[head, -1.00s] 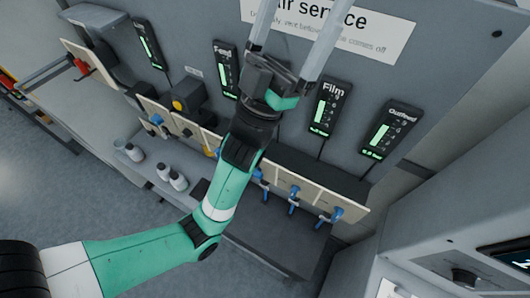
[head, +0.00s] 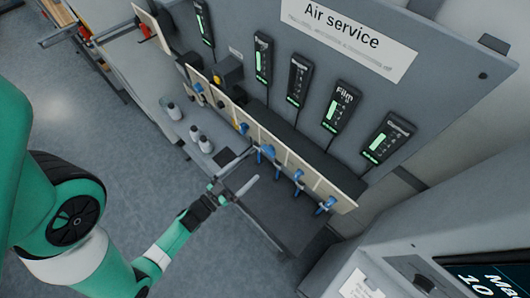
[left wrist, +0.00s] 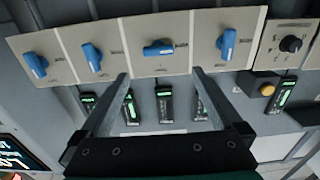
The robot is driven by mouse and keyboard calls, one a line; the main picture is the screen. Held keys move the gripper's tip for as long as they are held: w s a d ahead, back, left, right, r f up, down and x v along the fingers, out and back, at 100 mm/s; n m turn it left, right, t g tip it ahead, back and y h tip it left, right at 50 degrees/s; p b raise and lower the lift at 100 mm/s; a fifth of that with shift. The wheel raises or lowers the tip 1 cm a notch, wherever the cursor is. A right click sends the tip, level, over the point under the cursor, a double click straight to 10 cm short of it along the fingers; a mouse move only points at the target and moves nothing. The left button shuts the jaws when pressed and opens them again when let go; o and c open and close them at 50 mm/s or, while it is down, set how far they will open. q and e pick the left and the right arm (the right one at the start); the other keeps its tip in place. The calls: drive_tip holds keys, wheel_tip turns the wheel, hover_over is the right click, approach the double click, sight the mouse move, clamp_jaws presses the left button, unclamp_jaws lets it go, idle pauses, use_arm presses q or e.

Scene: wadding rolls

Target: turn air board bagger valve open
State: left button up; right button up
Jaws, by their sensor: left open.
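The air board (head: 345,62) carries a row of blue-handled valves below its gauges. In the left wrist view the row appears upside down, with several valves side by side. The third handle from the left (left wrist: 158,48) lies crosswise, unlike the steeper handles beside it. By its place between Film and Feed it appears to be the bagger valve; its label is unreadable. It also shows in the head view (head: 268,152). My left gripper (head: 254,164) is open and empty, in front of the row and apart from the handles. Its fingers (left wrist: 122,92) point toward the valves. My right gripper is out of view.
A dark shelf (head: 262,208) lies below the valves. Small bottles (head: 199,139) stand left of my gripper. A yellow button (head: 220,80) sits left of the row. A grey cabinet with a screen (head: 490,280) stands at lower right. The floor at left is clear.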

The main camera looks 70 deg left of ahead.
sight(266, 152)
use_arm(q)
drive_tip(key=b+x, duration=0.1)
drive_tip(key=x, duration=0.9)
drive_tip(key=shift+w, duration=0.3)
drive_tip(key=c, duration=1.3)
